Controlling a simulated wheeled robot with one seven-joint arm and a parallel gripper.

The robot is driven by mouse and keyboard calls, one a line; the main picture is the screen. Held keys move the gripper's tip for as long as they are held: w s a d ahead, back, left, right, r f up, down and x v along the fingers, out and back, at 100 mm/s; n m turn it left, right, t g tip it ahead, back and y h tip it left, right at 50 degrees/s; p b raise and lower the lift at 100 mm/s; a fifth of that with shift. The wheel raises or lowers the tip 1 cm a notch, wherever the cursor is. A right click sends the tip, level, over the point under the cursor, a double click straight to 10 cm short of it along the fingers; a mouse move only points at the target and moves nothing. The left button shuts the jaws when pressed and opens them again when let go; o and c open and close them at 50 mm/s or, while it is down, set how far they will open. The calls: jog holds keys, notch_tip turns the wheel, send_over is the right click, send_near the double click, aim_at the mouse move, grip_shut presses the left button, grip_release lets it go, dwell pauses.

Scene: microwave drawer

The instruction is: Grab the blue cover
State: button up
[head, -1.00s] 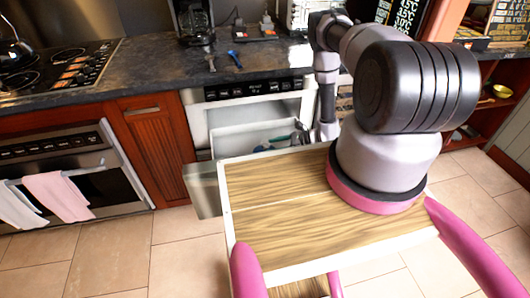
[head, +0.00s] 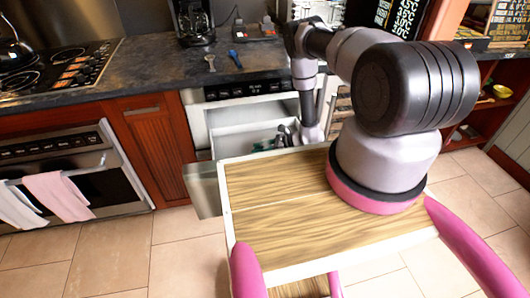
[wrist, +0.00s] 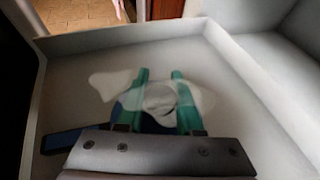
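My gripper (wrist: 160,80) is inside the open white microwave drawer (wrist: 285,130), pointing down toward its floor. Its two teal fingers are apart, with a pale grey-white rounded thing between or beneath them. A dark blue thing (wrist: 131,98) shows beside the left finger, and a blue strip (wrist: 62,140) shows at the lower left. Both run under my gripper, and I cannot tell whether they are one piece or which is the cover. Contact with the fingers cannot be made out. In the head view my gripper (head: 283,138) is small inside the drawer (head: 240,138).
The drawer walls stand close around my gripper. A dark counter (head: 150,70) lies above, with a blue-handled item (head: 236,59) and a coffee maker (head: 193,22) on it. Tiled floor (head: 110,255) is open in front.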

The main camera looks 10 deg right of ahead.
grip_shut()
